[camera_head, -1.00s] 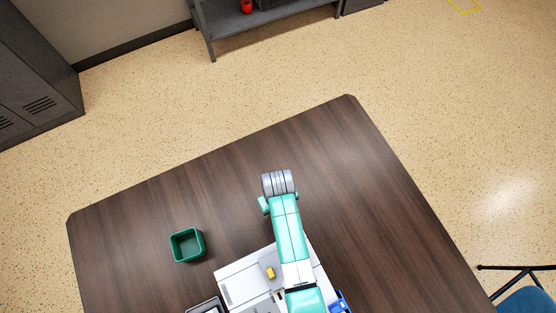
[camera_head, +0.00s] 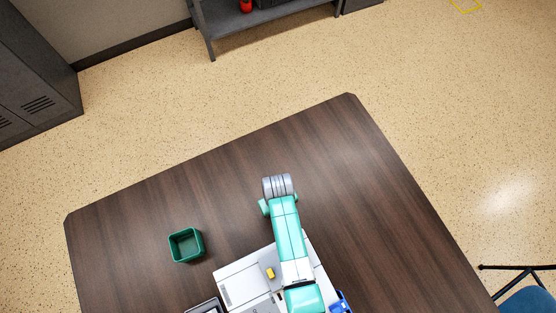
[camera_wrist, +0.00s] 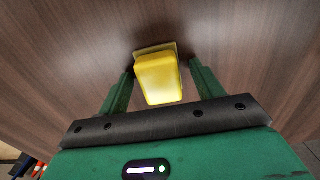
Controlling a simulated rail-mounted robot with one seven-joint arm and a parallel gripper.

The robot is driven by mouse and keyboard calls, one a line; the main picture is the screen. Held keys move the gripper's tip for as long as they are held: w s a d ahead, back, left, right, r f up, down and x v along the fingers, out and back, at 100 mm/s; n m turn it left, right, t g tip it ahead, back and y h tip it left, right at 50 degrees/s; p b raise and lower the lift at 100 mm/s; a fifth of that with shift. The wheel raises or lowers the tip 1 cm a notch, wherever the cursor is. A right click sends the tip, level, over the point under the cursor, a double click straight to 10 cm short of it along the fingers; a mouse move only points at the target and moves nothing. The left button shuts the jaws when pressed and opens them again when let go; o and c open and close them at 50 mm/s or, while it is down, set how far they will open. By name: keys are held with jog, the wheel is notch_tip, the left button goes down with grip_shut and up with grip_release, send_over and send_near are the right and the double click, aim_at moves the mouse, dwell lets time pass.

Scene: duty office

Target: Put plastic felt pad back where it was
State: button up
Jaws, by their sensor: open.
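In the wrist view, a yellow block-like piece (camera_wrist: 160,80) with a thin, wider edge at its far end is over the brown wood tabletop; I take it to be the plastic felt pad. My gripper (camera_wrist: 161,67) is open, with one green finger on each side of the yellow piece. Gaps show between the piece and both fingers. I cannot tell whether the piece rests on the table. In the head view, my arm hides the gripper and this piece.
A green open bin (camera_head: 172,248) stands on the wooden table (camera_head: 130,225), left of my arm. A small yellow object (camera_head: 270,273) lies on a white-grey surface (camera_head: 235,285). A grey tray (camera_head: 204,307) and a blue object (camera_head: 341,303) show at the bottom edge. The table's far part is clear.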

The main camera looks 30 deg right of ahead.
notch_tip(320, 180, up, 12)
jog(key=p, duration=0.3)
jog(key=shift+r, duration=0.15)
jog(key=w+a+r+t+h, duration=0.1)
jog(key=w+r+t, duration=0.55)
jog(key=r, duration=0.85)
jog(key=w+a+r+t+h, duration=0.15)
jog(key=w+r+t, duration=0.25)
jog(key=w+r, duration=0.85)
jog(key=s+a+r+t+y, duration=0.1)
jog(key=s+a+r+t, duration=0.15)
jog(key=r, duration=0.75)
jog(key=s+a+r+t, duration=0.2)
jog(key=r+t, duration=0.2)
jog(key=r, duration=0.6)
jog(key=s+a+r+t+y, duration=0.1)
jog(key=s+a+r+t, duration=0.15)
jog(key=r, duration=0.75)
jog(key=s+a+r+t, duration=0.2)
jog(key=s+r+t, duration=0.3)
jog(key=s+r, duration=0.4)
notch_tip(320, 180, up, 4)
jog(key=shift+s+a+f+n, duration=0.15)
jog(key=shift+s+a+n, duration=0.15)
jog(key=shift+s+n, duration=0.1)
jog(key=shift+t+y, duration=0.25)
